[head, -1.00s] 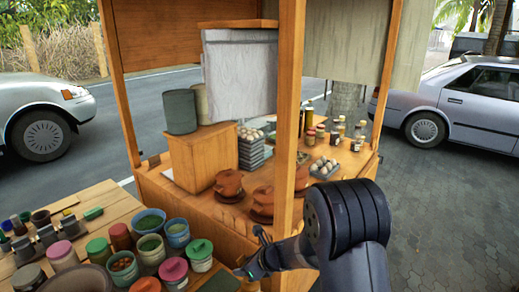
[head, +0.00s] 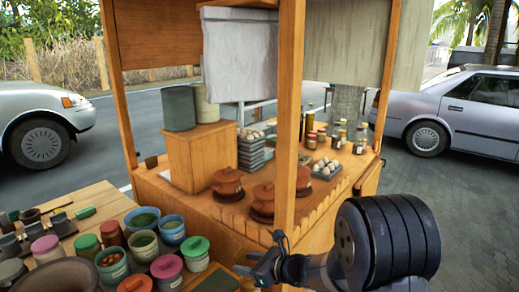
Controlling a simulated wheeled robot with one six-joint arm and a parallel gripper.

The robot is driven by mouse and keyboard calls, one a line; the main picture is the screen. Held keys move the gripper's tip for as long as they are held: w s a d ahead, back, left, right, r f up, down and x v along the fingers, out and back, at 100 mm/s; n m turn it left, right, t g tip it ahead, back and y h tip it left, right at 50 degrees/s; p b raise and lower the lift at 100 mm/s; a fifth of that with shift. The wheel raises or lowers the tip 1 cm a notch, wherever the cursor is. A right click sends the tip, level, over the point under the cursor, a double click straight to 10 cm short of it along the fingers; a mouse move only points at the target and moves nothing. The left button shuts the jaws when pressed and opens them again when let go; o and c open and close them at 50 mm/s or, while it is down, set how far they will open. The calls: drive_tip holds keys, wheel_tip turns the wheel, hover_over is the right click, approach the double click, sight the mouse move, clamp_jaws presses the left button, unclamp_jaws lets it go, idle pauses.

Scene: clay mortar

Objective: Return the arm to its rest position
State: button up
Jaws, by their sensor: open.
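My gripper (head: 262,262) is in the lower middle of the head view, at the end of my dark arm. It is open, and I see nothing between its fingers. It is in front of the cart's near post, to the right of the jars on the wooden table. Several clay pots with lids (head: 228,184) stand on the cart counter behind it. No clay mortar can be told for certain; a wide brown bowl (head: 62,272) is cut off at the lower left edge.
The wooden cart (head: 240,225) and its upright post (head: 290,120) are close to my arm. Jars, including a pink-lidded one (head: 167,267), crowd the table at left. Egg trays (head: 327,168) and bottles stand on the counter. Open paving (head: 470,215) lies at right.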

drive_tip(key=shift+s+d+f+t+y+b, duration=0.15)
drive_tip(key=shift+f+t+y+b, duration=0.25)
drive_tip(key=shift+b, duration=0.9)
drive_tip(key=shift+s+d+f+t+y+b, duration=0.15)
drive_tip(key=shift+t+y+b, duration=0.25)
drive_tip(key=shift+b, duration=0.85)
drive_tip(key=shift+d+t+y+b, duration=0.1)
drive_tip(key=shift+t+y+b, duration=0.3)
drive_tip(key=shift+b, duration=0.45)
drive_tip(key=shift+r, duration=0.1)
drive_tip(key=shift+r+y, duration=0.1)
drive_tip(key=shift+y, duration=0.2)
